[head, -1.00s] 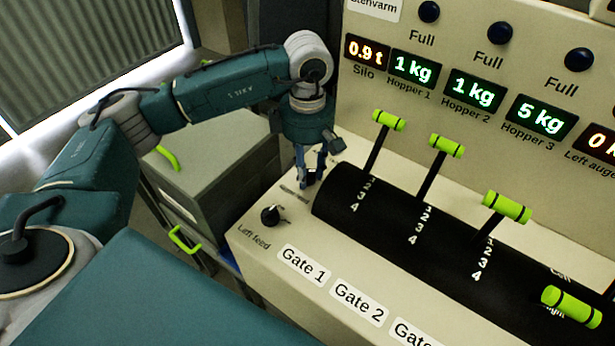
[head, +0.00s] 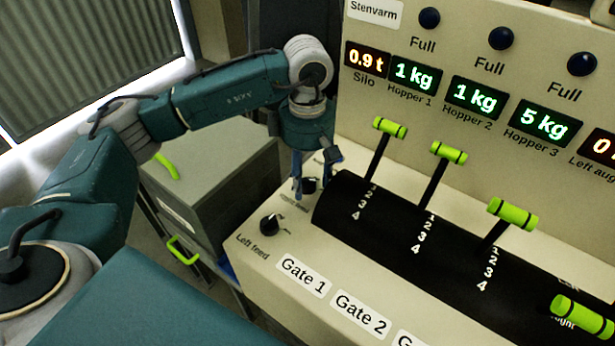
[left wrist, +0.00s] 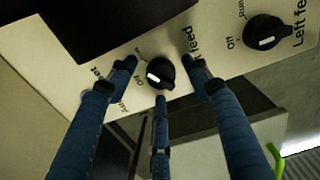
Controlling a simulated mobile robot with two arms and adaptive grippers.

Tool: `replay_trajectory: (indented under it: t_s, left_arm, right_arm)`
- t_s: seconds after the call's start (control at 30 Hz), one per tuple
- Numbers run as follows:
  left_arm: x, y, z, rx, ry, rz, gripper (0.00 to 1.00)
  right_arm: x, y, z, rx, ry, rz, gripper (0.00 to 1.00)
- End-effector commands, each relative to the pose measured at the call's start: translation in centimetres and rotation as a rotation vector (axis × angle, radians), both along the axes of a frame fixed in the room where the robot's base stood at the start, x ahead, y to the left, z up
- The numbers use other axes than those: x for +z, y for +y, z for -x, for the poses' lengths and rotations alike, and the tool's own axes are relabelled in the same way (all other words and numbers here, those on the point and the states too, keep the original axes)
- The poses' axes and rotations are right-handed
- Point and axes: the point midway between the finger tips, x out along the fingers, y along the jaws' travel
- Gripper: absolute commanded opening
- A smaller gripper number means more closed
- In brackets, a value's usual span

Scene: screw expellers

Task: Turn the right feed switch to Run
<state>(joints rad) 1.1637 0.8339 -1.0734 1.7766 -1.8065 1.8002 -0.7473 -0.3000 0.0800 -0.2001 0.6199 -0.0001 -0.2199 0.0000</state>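The right feed switch is a small black knob (left wrist: 160,74) in the left wrist view, its white mark on the side towards the partly hidden "Off" print. Its "feed" label is partly covered by a finger. In the head view the knob (head: 310,185) shows beside my fingers at the panel's back left. My left gripper (left wrist: 160,78) is open, with two fingers spread either side of the knob and a third below it. Gaps show beside the two side fingers; I cannot tell whether the third touches. The left gripper (head: 303,192) points down in the head view. My right gripper is not in view.
The left feed knob (head: 270,224) sits close in front. A black drum with green-handled gate levers (head: 389,127) stands just right of the gripper. Displays (head: 413,75) line the upright panel behind. A grey cabinet (head: 215,190) stands to the left.

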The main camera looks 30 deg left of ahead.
Motion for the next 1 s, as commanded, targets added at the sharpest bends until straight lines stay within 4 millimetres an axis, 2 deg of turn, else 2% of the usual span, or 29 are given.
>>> replay_trajectory:
  t_s: [0.23,0.37,0.8,1.0]
  left_arm:
    - [0.0,0.0,0.1,0.0,0.004,0.0,0.49]
    - [1.1,0.0,0.0,0.0,0.0,0.001,0.49]
    - [9.8,-0.1,0.0,0.0,-0.001,0.001,0.49]
    - [11.7,0.0,0.1,0.0,0.001,-0.001,0.49]
  right_arm:
    - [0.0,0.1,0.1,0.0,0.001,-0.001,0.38]
    - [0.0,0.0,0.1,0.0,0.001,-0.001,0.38]
    - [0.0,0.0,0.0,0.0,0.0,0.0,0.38]
    - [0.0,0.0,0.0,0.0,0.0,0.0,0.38]
